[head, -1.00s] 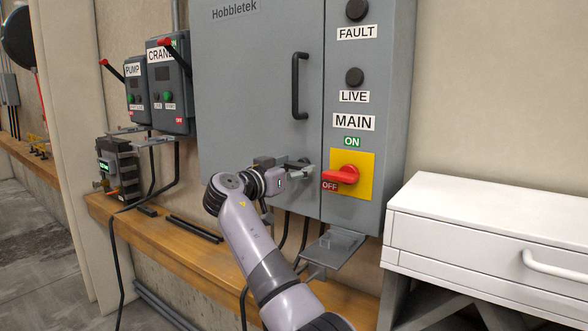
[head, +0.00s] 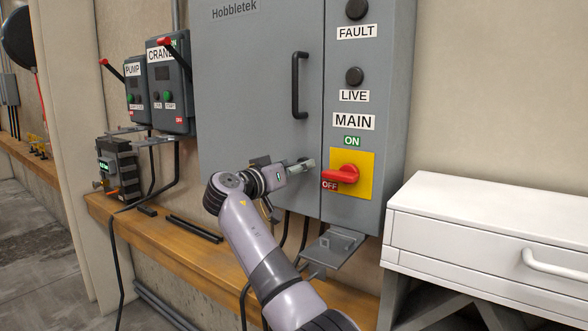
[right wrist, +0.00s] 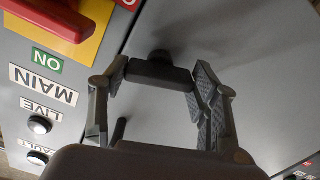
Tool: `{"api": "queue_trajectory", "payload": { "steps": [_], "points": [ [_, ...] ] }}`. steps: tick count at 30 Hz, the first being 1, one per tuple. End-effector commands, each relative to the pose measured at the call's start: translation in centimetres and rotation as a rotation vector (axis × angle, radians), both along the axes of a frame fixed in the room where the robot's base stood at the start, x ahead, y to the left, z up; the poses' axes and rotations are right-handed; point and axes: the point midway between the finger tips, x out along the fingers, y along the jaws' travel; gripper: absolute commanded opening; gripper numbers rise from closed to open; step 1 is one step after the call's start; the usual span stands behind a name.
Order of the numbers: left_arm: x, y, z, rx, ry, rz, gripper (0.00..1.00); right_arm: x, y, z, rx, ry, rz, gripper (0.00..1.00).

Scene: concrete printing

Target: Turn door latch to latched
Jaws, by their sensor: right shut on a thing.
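The door latch (right wrist: 160,73) is a dark bar on a round pivot on the grey cabinet door (head: 258,90), low and near the door's right edge. In the right wrist view the bar lies nearly level across the picture. My right gripper (right wrist: 161,82) has one finger at each end of the bar and is shut on it. In the head view the right gripper (head: 299,167) is at the door's lower right, left of the red main switch, and mostly hides the latch. My left gripper is not in view.
The red main switch (head: 342,174) on its yellow plate is close to the right of the gripper. A black door handle (head: 299,85) is above. A small grey shelf (head: 333,248) juts out below the cabinet. A white drawer unit (head: 480,225) stands at the right.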

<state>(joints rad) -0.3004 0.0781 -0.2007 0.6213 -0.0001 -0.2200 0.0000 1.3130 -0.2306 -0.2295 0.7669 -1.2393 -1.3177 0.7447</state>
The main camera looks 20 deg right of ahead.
Motion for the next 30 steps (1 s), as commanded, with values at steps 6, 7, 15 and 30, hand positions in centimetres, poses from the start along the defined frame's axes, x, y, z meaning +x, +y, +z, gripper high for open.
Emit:
{"api": "queue_trajectory", "payload": {
  "steps": [6,7,15,30],
  "points": [
    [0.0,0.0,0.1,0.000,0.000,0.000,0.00,0.0,0.0,0.1,-0.127,0.161,0.000,0.29],
    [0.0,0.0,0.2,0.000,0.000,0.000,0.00,0.0,0.0,0.1,-0.145,0.183,0.001,0.29],
    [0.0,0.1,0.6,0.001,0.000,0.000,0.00,0.0,0.1,0.2,-0.303,0.385,0.002,0.29],
    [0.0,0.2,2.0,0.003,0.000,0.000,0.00,0.0,0.1,0.3,-0.590,0.751,0.001,0.29]
  ]
}}
